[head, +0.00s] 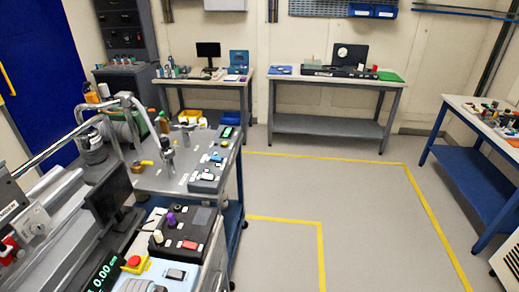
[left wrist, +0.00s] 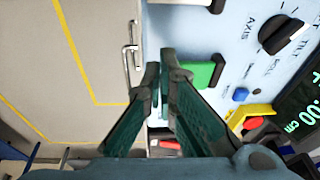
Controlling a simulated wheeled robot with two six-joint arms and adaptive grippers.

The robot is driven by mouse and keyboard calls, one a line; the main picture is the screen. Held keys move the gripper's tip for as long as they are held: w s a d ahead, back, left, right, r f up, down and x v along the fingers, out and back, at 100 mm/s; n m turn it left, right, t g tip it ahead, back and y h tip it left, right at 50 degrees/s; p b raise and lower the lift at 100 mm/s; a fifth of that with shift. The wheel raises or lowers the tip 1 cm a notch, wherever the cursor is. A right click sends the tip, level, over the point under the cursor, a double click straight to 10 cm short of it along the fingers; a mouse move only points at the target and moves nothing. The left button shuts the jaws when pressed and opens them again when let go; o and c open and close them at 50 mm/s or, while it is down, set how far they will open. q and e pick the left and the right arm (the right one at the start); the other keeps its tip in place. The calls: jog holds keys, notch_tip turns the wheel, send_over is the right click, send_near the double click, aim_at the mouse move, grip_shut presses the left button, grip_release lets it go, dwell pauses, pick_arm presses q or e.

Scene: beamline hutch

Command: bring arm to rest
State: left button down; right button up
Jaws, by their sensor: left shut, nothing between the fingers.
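My left gripper (left wrist: 161,75) shows in the left wrist view, its two green-padded fingers closing together at the tips with nothing between them. It is over the edge of a pale blue control panel (left wrist: 222,30) with a black knob marked AXIS (left wrist: 282,36). A green block (left wrist: 207,75) lies just right of the fingertips in the picture. Whether the fingers touch the panel cannot be told. I cannot make out either gripper in the head view, and my right gripper is in no view.
In the head view, a red stop button (head: 133,261) and a black control box (head: 186,238) stand at the lower left. A cart (head: 150,180) with instruments is behind them. Benches line the back wall and right side. The yellow-lined floor (head: 345,205) is clear.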

pick_arm(q)
jog(key=s+r+t, duration=0.1)
jog(key=s+r, duration=0.3)
jog(key=s, duration=1.3)
notch_tip(320, 180, down, 22)
jog(key=s+a+g+b, duration=0.1)
jog(key=a+b, duration=0.1)
jog(key=b, duration=0.1)
jog(key=s+f+g+b, duration=0.1)
jog(key=s+f+b, duration=0.1)
jog(key=s+f, duration=1.2)
jog(key=shift+s+f+n+b, duration=0.25)
jog(key=shift+f+n+b, duration=0.15)
jog(key=shift+f, duration=0.05)
